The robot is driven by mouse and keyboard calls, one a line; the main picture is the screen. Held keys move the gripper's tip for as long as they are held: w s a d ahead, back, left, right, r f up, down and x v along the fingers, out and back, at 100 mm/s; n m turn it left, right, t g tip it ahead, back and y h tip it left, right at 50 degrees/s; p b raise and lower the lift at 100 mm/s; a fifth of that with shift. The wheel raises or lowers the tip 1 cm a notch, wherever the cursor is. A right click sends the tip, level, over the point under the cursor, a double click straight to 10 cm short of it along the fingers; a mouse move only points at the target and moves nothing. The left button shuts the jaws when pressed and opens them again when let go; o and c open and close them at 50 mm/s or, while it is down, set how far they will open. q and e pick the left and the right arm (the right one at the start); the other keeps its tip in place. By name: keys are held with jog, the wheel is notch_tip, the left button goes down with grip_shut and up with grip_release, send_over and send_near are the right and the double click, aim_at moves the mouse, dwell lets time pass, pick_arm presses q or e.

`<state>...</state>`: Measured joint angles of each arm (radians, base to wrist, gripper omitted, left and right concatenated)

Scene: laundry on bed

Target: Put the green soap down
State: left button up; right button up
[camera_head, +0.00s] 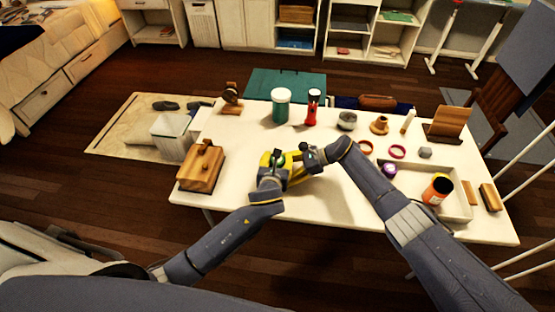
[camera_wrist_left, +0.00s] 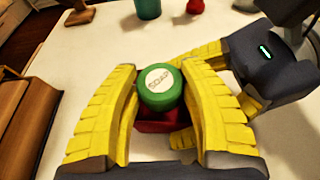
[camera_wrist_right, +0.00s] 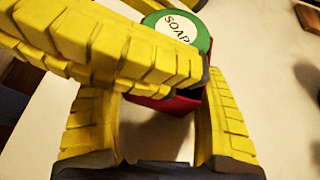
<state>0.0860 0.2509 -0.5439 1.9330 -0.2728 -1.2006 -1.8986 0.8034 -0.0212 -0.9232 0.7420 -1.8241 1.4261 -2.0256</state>
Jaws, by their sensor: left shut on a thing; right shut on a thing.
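The green soap (camera_wrist_left: 158,88) is a round green piece with a white disc marked SOAP; it also shows in the right wrist view (camera_wrist_right: 178,28). My left gripper (camera_head: 272,160) is shut on it, with a yellow finger on each side. A red box-like thing (camera_wrist_right: 165,104) is directly under the soap; it also shows in the left wrist view (camera_wrist_left: 155,127). My right gripper (camera_head: 292,170) is shut on the red thing, close beside the left fingers. The left fingers partly cover the red thing. I cannot tell whether the soap rests on it.
The white table (camera_head: 320,200) has bare room in front of the grippers. A wooden box (camera_head: 202,170) stands left. A green jar (camera_head: 281,106) and a red bottle (camera_head: 312,108) stand behind. A tray (camera_head: 455,204) with an orange-and-black jar (camera_head: 437,190) is right.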

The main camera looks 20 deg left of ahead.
pick_arm(q)
jog(key=o, duration=0.8)
jog(key=shift+s+f, duration=0.1)
jog(key=shift+f, duration=0.35)
pick_arm(e)
jog(key=shift+r, duration=0.1)
pick_arm(q)
jog(key=o, duration=0.4)
jog(key=shift+f, duration=0.1)
jog(key=shift+s, duration=0.1)
pick_arm(e)
jog(key=shift+a, duration=0.1)
pick_arm(q)
jog(key=shift+f, duration=0.1)
jog(key=shift+s+d+r, duration=0.1)
jog(key=shift+s+r, duration=0.05)
jog(key=shift+r, duration=0.55)
jog(key=v, duration=1.1)
jog(key=shift+s+r, duration=0.1)
jog(key=shift+r, duration=0.4)
